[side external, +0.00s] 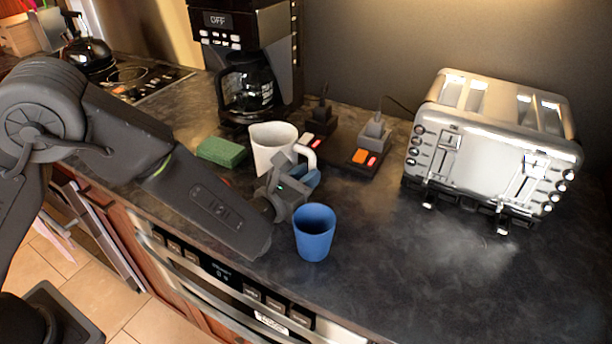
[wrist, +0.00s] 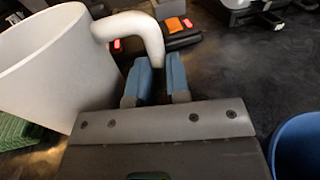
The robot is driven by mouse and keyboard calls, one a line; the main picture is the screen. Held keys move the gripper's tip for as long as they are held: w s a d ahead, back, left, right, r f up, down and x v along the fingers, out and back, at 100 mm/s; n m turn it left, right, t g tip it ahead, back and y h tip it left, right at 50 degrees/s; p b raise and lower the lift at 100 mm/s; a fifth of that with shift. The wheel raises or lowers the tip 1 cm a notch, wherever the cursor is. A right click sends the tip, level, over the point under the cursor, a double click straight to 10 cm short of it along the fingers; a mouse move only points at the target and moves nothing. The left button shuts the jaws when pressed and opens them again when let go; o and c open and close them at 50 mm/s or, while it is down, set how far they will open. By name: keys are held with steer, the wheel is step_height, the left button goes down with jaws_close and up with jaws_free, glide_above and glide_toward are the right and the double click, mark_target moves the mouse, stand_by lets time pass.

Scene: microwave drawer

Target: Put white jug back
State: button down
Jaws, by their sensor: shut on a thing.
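The white jug (side external: 270,147) is in the middle of the counter in the side view and looks about upright. Its curved handle points right, towards my gripper (side external: 306,178). In the wrist view the jug (wrist: 45,70) fills the left side, and its handle runs down to the blue fingers of my gripper (wrist: 160,80). The fingers are close together and shut on the handle; the grip itself is partly hidden by the left finger. My arm and gripper hide part of the jug's base in the side view, so I cannot tell if it touches the counter.
A blue cup (side external: 314,235) stands close to the right of my gripper. A green sponge (side external: 221,152) lies left of the jug. Behind are a coffee maker (side external: 245,30) and a power strip (side external: 352,162) with plugs. A toaster (side external: 485,150) stands at right. The front-right counter is clear.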

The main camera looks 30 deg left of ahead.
steer(key=shift+f, duration=0.1)
steer(key=c, duration=1.1)
jaws_free()
steer(key=s, duration=0.4)
steer(key=s+a, duration=0.1)
steer(key=s, duration=0.3)
steer(key=s+a, duration=0.1)
steer(key=s, duration=0.2)
steer(key=shift+s+a, duration=0.15)
steer(key=shift+s, duration=0.25)
